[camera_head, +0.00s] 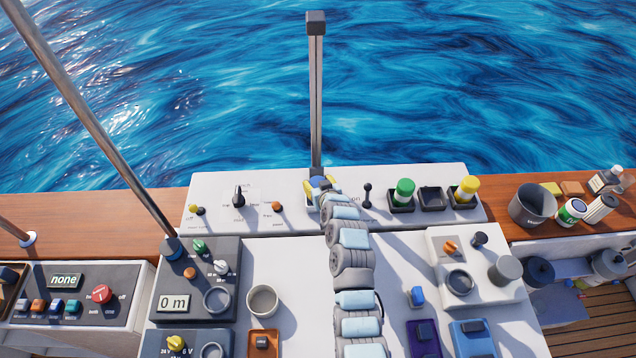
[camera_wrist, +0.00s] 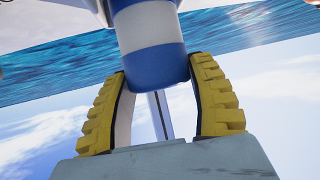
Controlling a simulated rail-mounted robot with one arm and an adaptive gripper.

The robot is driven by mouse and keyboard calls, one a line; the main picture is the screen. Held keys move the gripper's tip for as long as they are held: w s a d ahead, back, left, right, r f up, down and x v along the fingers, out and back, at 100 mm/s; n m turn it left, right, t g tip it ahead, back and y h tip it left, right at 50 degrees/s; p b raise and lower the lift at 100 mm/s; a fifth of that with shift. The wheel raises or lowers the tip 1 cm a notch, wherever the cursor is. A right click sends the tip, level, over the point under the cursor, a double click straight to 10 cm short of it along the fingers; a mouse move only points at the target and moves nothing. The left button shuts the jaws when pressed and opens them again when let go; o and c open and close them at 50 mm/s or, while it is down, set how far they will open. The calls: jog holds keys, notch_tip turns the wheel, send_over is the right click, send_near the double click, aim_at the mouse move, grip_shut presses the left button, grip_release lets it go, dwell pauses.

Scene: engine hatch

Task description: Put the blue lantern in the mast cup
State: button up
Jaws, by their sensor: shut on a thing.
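My gripper (camera_head: 318,186) is at the foot of the upright grey mast (camera_head: 316,110) in the head view. In the wrist view, the yellow-padded fingers (camera_wrist: 160,100) are closed around the blue lantern (camera_wrist: 160,65), a cylinder with a blue end and a white band. In the head view the lantern is mostly hidden by the gripper. A dark block (camera_head: 316,23) caps the mast; I cannot tell whether it is the mast cup. The lantern's far end is cut off in the wrist view, so I cannot tell what it touches.
A green lantern (camera_head: 404,189) and a yellow lantern (camera_head: 468,188) stand in dark square holders, with an empty holder (camera_head: 432,199) between them. Knobs and a lever (camera_head: 367,194) line the white console. A slanted metal pole (camera_head: 95,115) rises at left.

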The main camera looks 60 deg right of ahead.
jog(key=shift+f, duration=0.15)
jog(key=o, duration=1.2)
jog(key=shift+r, duration=0.2)
jog(key=b+v, duration=0.1)
jog(key=v, duration=1.1)
jog(key=shift+s, duration=0.1)
